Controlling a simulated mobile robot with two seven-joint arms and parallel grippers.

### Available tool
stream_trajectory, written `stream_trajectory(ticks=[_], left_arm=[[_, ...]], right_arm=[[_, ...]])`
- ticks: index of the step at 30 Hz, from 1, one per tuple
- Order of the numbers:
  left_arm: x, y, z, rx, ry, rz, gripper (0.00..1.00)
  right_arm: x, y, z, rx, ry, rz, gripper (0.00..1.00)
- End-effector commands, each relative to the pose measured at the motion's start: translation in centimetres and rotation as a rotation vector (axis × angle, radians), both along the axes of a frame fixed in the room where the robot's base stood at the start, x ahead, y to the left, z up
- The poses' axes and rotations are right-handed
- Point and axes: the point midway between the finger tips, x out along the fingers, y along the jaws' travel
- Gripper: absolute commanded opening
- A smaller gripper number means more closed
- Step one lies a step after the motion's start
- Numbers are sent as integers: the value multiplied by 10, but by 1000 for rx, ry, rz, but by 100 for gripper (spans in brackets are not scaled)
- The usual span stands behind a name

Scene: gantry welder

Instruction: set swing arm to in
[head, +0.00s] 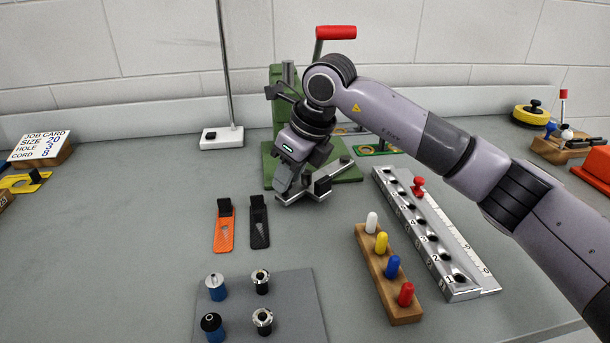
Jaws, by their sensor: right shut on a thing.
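A green machine (345,174) with a red-handled crank (336,33) stands at the back middle of the bench. A metal swing arm (340,165) with a dark block (322,186) reaches out low over the front of its base. My right gripper (290,190) comes down from above at the front of the machine and is shut on the swing arm's near end. My gripper and wrist hide part of the machine and of the arm, so the exact grip is hard to see. My left gripper is not in view.
A numbered metal rail (435,240) with a red peg lies right of the machine. A wooden block (388,270) holds several coloured pegs. Orange (225,230) and black (259,228) tags and a grey plate (290,300) with fittings lie in front. A thin post (226,80) stands left.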

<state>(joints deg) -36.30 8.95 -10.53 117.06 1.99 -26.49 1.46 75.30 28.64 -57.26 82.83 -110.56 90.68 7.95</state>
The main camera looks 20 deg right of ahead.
Motion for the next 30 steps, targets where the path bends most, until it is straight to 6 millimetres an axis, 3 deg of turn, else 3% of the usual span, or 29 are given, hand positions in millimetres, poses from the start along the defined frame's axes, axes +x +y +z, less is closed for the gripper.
stream_trajectory(ticks=[9,22,23,24,30], left_arm=[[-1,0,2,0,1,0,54],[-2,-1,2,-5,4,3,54],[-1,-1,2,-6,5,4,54],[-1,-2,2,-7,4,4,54],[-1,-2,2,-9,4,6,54]], right_arm=[[14,7,1,1,-2,-86,0],[15,7,1,2,-3,-93,0],[15,7,1,1,-2,-93,38],[15,7,1,1,-2,-93,52],[15,7,1,0,-1,-93,55]])
